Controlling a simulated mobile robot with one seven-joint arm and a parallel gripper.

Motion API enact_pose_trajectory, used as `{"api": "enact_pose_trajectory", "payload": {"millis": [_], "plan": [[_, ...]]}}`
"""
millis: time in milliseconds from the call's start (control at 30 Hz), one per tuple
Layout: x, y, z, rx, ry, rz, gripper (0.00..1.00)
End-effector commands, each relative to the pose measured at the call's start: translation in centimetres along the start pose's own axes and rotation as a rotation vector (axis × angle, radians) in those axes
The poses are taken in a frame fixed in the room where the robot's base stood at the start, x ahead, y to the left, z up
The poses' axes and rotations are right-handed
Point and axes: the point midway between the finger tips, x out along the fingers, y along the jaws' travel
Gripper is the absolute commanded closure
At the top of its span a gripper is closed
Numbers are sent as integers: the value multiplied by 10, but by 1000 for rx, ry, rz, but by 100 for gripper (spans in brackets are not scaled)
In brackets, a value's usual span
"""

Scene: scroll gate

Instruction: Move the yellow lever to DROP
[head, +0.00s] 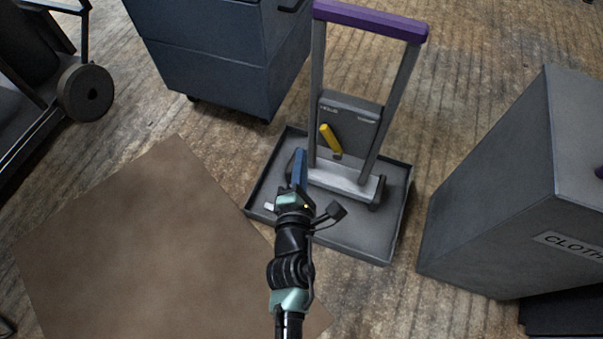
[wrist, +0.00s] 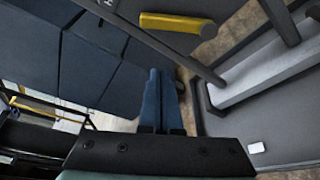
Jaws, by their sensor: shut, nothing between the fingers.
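The yellow lever (head: 330,139) is on a grey panel (head: 350,108) in a frame with two grey posts and a purple top bar (head: 370,18). It leans up and to the left, toward the left of two small labels that I cannot read with certainty. In the wrist view the lever (wrist: 177,22) lies near the top edge. My gripper (head: 299,160) is in front and left of the lever, apart from it. Its blue fingers are together and empty, also in the wrist view (wrist: 163,75). A post of the frame crosses between fingers and lever in the wrist view.
The frame stands in a shallow grey tray (head: 385,246). A blue-grey cabinet (head: 228,60) stands behind left. A grey bin (head: 500,200) marked "CLOTH" stands right. A brown mat (head: 150,250) lies left, with a wheeled cart (head: 85,92) behind it.

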Motion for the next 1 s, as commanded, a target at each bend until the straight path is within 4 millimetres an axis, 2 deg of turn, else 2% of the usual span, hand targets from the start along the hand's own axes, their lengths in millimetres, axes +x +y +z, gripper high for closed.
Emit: {"api": "enact_pose_trajectory", "payload": {"millis": [33, 233, 300, 600, 1000], "plan": [[12, -2, -2, -1, 0, 3, 100], [50, -2, -1, 0, -1, 2, 100], [43, 6, 10, 1, 3, -3, 100], [34, 4, 32, 1, 2, -2, 100], [33, -1, 38, 1, 0, -1, 100]]}}
